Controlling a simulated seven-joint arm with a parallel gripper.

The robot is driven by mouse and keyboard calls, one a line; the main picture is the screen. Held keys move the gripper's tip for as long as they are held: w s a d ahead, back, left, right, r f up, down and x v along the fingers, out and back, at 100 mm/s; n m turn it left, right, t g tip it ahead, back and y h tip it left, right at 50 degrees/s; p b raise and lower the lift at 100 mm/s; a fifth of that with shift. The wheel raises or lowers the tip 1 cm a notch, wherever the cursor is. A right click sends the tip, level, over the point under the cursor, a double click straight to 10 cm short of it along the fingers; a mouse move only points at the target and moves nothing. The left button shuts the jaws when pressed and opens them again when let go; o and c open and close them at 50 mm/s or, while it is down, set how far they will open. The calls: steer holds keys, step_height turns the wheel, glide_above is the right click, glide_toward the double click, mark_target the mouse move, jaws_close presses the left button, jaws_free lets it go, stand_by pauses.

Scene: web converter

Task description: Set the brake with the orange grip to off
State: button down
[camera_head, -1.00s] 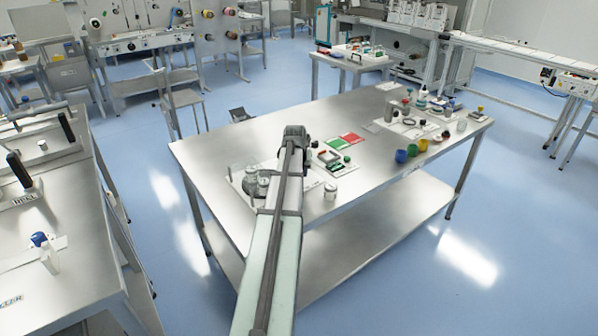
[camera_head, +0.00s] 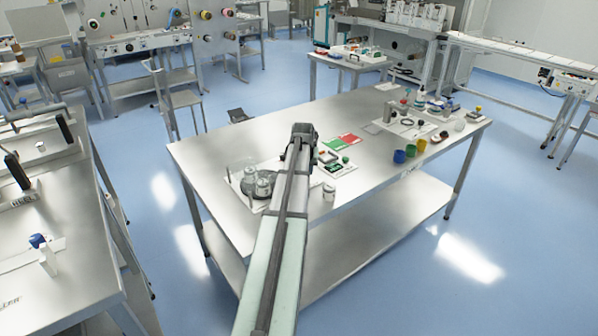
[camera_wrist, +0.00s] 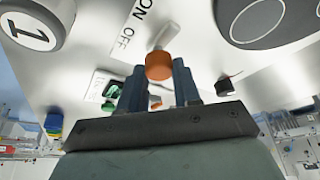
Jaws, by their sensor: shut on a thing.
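In the wrist view the brake's orange grip (camera_wrist: 159,66) sits at the end of a short pale lever (camera_wrist: 167,36). My gripper (camera_wrist: 158,71) has its two dark fingers on either side of this grip and is shut on it. A white label with ON and OFF (camera_wrist: 128,28) lies beside the lever; OFF is the word nearer the grip. I cannot tell the lever's exact setting. In the head view the brake and my gripper are hidden behind my arm.

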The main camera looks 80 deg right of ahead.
steer(key=shift+s+d, duration=0.2)
steer(key=c, duration=0.8)
jaws_free()
steer(key=shift+a+r, duration=0.1)
steer(key=v, duration=1.3)
steer(key=shift+a+r, duration=0.15)
steer(key=shift+r, duration=0.1)
